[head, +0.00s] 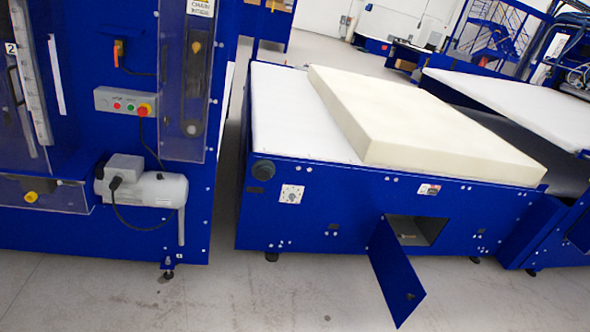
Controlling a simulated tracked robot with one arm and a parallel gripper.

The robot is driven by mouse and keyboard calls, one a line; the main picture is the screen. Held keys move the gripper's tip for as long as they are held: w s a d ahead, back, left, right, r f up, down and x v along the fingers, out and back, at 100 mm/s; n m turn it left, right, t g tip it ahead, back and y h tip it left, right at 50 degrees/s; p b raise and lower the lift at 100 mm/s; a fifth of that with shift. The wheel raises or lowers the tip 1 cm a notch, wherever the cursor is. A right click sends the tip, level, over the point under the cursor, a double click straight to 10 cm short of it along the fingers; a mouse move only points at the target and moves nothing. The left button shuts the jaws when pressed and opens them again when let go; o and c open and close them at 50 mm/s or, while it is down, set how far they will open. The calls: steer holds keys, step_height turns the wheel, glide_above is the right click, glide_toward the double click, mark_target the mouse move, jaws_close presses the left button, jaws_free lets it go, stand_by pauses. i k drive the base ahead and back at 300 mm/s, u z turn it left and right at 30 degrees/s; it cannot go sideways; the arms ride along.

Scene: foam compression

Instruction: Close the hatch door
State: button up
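The hatch door (396,276) is a blue panel on the front of the low blue machine table. It stands open, swung outward from the left side of the hatch opening (427,232). A small dark latch or knob shows near its lower right corner. The opening is a dark rectangular recess with a small object inside that is too small to make out. My gripper is not in view.
A thick cream foam block (420,120) lies on the white top of the table (290,110). A tall blue machine (90,100) with a grey motor and a button box stands at the left. Grey floor (270,300) in front is clear.

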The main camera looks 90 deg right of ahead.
mark_target(403, 290)
steer(key=z, duration=0.75)
steer(key=i, duration=0.1)
steer(key=z, duration=2.7)
steer(key=i, duration=1)
steer(key=u, duration=0.2)
steer(key=k, duration=0.9)
steer(key=z, duration=0.35)
